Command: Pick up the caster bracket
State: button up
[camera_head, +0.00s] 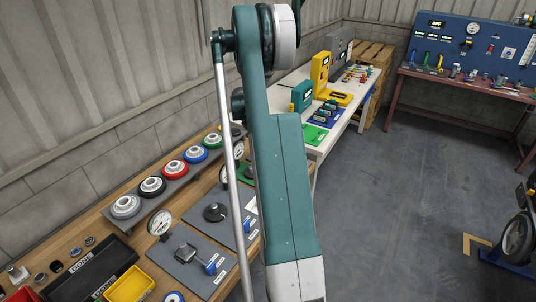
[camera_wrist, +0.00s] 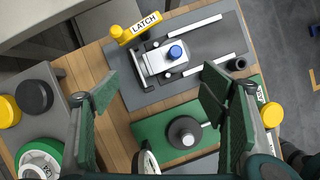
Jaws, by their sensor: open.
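My gripper (camera_wrist: 158,95) shows in the wrist view with its two green-padded fingers wide apart and nothing between them. Beyond the fingertips, a silver metal piece with a blue round knob (camera_wrist: 175,52) sits on a grey plate with rails, beside a yellow handle marked LATCH (camera_wrist: 137,27). Nearer, a green plate (camera_wrist: 150,130) carries a dark round part (camera_wrist: 185,132). I cannot tell for sure which piece is the caster bracket. In the head view my arm covers part of the bench, and my gripper does not show there.
The head view shows a wooden bench with a rack of coloured round parts (camera_head: 170,178), a dial gauge (camera_head: 160,222), a grey block on a plate (camera_head: 187,252), a black DONE tray (camera_head: 62,288) and a yellow bin (camera_head: 130,285). Open floor (camera_head: 400,190) lies to the right.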

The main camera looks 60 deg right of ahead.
jog(key=shift+x, duration=1.25)
jog(key=shift+f, duration=0.1)
jog(key=shift+d+b+x, duration=0.2)
jog(key=shift+b+x, duration=0.15)
jog(key=shift+x, duration=2.15)
jog(key=shift+s, duration=0.15)
jog(key=c, duration=0.8)
